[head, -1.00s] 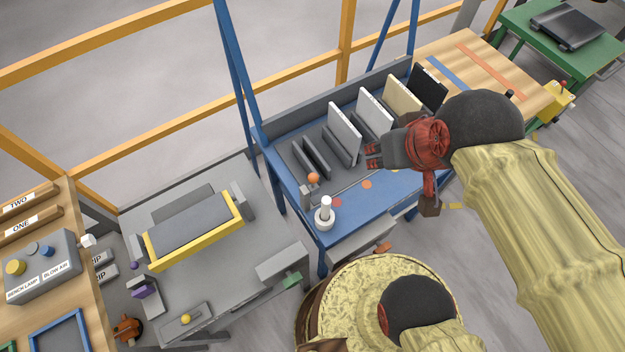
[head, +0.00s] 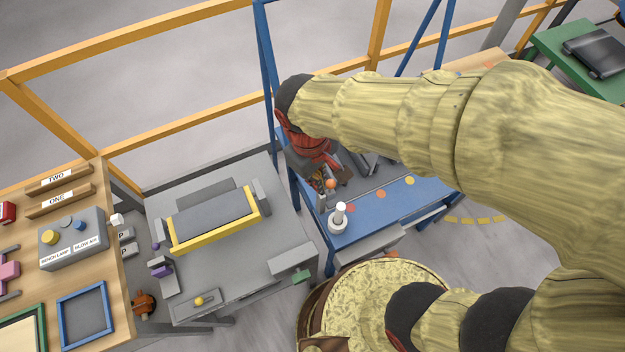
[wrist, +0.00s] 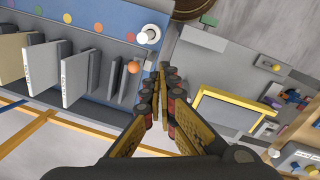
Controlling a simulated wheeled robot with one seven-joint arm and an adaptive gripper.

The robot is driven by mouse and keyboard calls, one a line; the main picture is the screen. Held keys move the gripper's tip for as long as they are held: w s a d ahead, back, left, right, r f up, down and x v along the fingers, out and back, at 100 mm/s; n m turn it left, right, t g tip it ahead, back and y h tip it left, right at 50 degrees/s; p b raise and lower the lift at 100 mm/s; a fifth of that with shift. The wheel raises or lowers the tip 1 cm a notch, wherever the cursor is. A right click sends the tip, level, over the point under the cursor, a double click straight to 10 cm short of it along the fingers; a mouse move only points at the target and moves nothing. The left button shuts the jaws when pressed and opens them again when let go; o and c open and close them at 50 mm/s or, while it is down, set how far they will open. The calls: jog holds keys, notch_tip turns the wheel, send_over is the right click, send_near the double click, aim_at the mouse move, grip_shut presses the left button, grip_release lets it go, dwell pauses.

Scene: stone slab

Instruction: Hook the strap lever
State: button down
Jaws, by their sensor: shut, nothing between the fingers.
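An orange ball knob (head: 331,184) stands at the left end of the blue rack table (head: 372,222). It looks like the strap lever's knob, but its stem and any strap are not clear. The knob also shows in the wrist view (wrist: 133,67), just left of my fingertips. My gripper (wrist: 164,72) is shut and empty, pointing down over the rack's left end. In the head view my gripper (head: 325,182) is dark and partly hidden beside the knob. Whether it touches the knob I cannot tell.
Upright slabs (wrist: 75,77) stand in the rack beside the knob. A white post (head: 340,214) rises at the table's front corner. A grey bench (head: 235,267) with a yellow-edged panel (head: 212,218) lies to the left. Orange rails (head: 150,60) run behind.

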aim_at(330, 189)
jog(key=w+a+f+n+h+p, duration=0.2)
jog(key=w+a+f+n+h, duration=0.2)
jog(key=a+f+n, duration=0.3)
jog(key=w+a+n, duration=0.1)
jog(key=a+n, duration=0.1)
jog(key=n, duration=0.3)
jog(key=shift+t, duration=0.3)
jog(key=shift+w+a+f, duration=0.1)
jog(key=w+d+f+b, duration=0.1)
jog(key=d+f, duration=0.7)
jog(key=shift+w, duration=0.3)
jog(key=shift+d, duration=0.15)
